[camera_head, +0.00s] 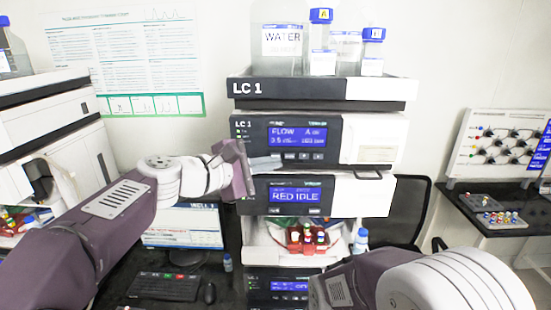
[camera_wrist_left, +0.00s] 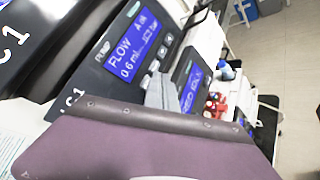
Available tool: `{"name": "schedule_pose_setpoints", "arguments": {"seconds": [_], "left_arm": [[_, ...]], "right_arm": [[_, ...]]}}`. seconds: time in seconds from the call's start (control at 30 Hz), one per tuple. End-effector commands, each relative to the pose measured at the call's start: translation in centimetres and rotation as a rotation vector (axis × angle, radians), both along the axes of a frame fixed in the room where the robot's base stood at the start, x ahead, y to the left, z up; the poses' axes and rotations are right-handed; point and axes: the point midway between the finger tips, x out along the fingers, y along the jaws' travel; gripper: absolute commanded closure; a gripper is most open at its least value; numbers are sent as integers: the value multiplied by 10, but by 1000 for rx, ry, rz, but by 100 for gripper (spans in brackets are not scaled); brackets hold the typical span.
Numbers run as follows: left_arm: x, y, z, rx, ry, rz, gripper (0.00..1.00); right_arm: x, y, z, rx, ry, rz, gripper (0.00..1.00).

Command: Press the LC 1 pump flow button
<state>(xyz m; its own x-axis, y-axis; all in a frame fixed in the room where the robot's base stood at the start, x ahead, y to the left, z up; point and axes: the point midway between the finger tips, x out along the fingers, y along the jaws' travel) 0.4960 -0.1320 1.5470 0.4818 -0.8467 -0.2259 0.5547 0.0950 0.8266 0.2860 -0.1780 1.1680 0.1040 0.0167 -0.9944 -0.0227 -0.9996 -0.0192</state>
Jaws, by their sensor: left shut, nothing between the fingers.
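The LC 1 pump module (camera_head: 372,140) is the upper unit under the tray, with a lit blue screen (camera_head: 297,135) reading FLOW. Its small digits are hard to read. Below the screen is a row of small buttons (camera_head: 304,156); they also show in the left wrist view (camera_wrist_left: 162,52). My left gripper (camera_head: 279,162) is shut and empty, its tips at the left end of the button row. In the left wrist view the grey fingers (camera_wrist_left: 161,90) lie close by the nearest button; I cannot tell whether they touch. My right gripper is out of view.
A tray (camera_head: 310,90) with bottles tops the stack. The module below reads RED IDLE (camera_head: 295,195). Under it is an open bay with a red vial rack (camera_head: 306,240). A keyboard (camera_head: 165,287) lies at lower left. My right arm fills the lower right.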

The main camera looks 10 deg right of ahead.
Motion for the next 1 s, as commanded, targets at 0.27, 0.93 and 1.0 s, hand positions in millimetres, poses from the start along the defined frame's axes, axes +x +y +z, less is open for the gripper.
{"name": "schedule_pose_setpoints", "arguments": {"seconds": [0.27,0.93,1.0], "left_arm": [[-16,5,-2,0,-3,-1,100],[-48,14,0,0,-1,0,100],[-48,14,0,0,-1,0,100]], "right_arm": [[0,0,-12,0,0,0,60],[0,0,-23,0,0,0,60],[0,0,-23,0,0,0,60]]}}
